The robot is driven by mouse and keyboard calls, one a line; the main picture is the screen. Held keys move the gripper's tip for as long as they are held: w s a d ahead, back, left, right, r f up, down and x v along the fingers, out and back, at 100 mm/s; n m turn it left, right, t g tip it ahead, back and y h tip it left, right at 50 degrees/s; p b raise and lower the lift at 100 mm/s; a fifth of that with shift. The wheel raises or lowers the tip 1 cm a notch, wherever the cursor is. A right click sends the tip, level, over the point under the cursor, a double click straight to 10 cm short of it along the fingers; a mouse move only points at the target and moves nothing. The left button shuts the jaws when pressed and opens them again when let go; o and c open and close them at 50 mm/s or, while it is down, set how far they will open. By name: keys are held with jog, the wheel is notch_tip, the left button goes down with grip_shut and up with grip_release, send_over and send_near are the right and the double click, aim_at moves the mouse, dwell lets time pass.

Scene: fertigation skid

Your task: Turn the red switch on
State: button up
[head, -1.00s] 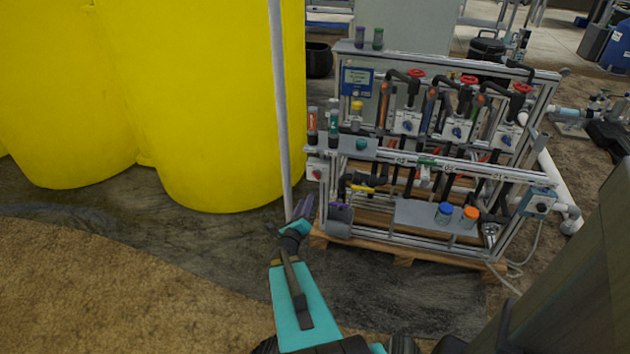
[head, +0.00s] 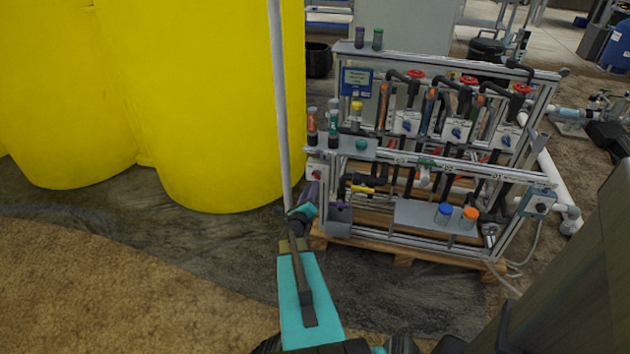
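The red switch (head: 316,174) is a small red knob on a whitish box at the left end of the skid's front rail. In the head view it lies just above my gripper (head: 312,190). My gripper has purple fingers and points up and away, toward the switch box. The fingertips appear close below the switch in the picture, but I cannot tell whether they touch it. The gap between the fingers is too small to make out. I cannot read the switch's position.
The skid frame (head: 440,170) carries pipes, red-handled valves and blue-knobbed boxes. A thin grey pole (head: 280,110) stands left of it, close to my arm. Large yellow tanks (head: 210,110) fill the left. Blue-capped (head: 444,211) and orange-capped (head: 469,216) jars stand on the lower shelf.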

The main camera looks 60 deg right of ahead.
aim_at(316, 175)
jog(key=shift+x, duration=2.95)
grip_shut()
